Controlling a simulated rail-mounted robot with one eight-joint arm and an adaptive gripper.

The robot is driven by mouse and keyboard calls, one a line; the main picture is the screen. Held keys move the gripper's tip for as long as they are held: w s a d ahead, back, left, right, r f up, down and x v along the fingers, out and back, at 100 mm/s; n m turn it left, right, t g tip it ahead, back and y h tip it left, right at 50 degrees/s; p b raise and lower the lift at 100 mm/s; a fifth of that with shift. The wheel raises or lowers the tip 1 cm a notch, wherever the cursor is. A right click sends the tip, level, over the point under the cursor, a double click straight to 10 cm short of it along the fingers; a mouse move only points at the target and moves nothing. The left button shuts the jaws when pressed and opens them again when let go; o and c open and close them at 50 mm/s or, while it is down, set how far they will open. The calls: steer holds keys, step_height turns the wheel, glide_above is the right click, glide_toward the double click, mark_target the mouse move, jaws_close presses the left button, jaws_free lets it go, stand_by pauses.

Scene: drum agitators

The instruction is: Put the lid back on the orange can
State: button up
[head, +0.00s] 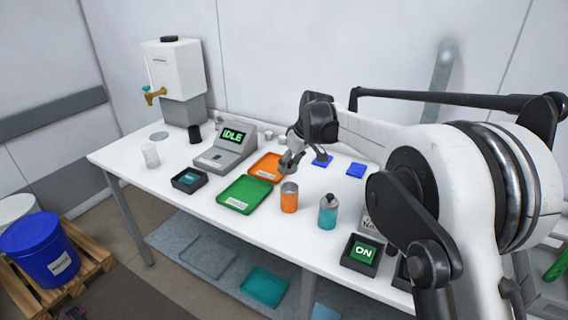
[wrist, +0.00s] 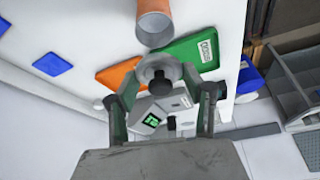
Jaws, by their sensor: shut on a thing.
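The orange can (head: 289,200) stands upright and open on the white table, in front of the orange tray. In the wrist view the can (wrist: 153,30) is at the top edge. My gripper (head: 289,164) is above the table, behind and higher than the can. In the wrist view my gripper (wrist: 162,84) is shut on the lid (wrist: 150,66), a round grey disc with a dark knob. The lid is apart from the can. In the head view the lid is small and hard to tell from the fingers.
A green tray (head: 244,195) and an orange tray (head: 268,166) lie left of the can. A teal bottle (head: 327,212) stands close on its right. The IDLE device (head: 229,147) is at the back left, the ON device (head: 361,252) at the front right.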

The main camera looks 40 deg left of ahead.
steer(key=shift+w+d+f, duration=0.1)
steer(key=shift+f, duration=0.35)
steer(key=shift+f+b, duration=1.35)
steer(key=shift+f, duration=1.25)
steer(key=shift+b, duration=0.4)
steer(key=shift+f+b, duration=0.6)
steer(key=shift+b, duration=0.45)
stand_by(2.1)
stand_by(0.4)
steer(key=o, duration=1.4)
